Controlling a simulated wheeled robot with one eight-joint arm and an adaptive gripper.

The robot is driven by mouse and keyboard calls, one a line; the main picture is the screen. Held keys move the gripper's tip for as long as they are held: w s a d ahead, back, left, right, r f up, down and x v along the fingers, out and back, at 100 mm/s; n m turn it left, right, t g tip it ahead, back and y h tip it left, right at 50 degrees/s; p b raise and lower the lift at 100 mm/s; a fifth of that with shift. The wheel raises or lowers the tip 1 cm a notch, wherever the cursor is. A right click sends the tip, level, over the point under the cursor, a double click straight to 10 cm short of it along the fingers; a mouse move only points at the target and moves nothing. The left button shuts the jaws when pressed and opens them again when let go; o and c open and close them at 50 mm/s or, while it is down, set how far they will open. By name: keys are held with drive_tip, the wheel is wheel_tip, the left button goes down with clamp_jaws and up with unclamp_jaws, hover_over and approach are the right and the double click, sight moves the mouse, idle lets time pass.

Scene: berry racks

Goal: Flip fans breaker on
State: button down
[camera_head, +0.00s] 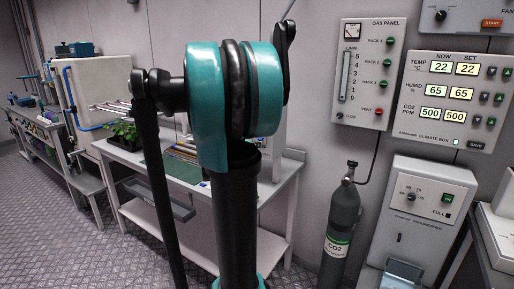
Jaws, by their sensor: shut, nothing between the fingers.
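No switch labelled as the fans breaker can be made out. A grey wall box marked FAN (457,28), with a black knob (441,16) and an orange START button (491,23), is cut off by the top right edge. Whether it relates to the breaker cannot be told. My teal and black arm fills the middle of the view and hides part of the wall and bench behind it. My gripper is not recognisable in this view.
A gas panel (371,42) and a climate box (413,94) hang on the right wall. A CO2 cylinder (341,222) stands below, beside a grey machine (426,193). A bench (279,198) stands behind my arm. Floor (58,235) is clear at left.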

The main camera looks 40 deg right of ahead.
drive_tip(key=shift+a+r+g+y, duration=0.1)
drive_tip(key=shift+r+g+y, duration=0.5)
drive_tip(key=shift+y, duration=0.6)
drive_tip(key=shift+r, duration=0.2)
drive_tip(key=shift+r, duration=0.6)
drive_tip(key=shift+r, duration=0.1)
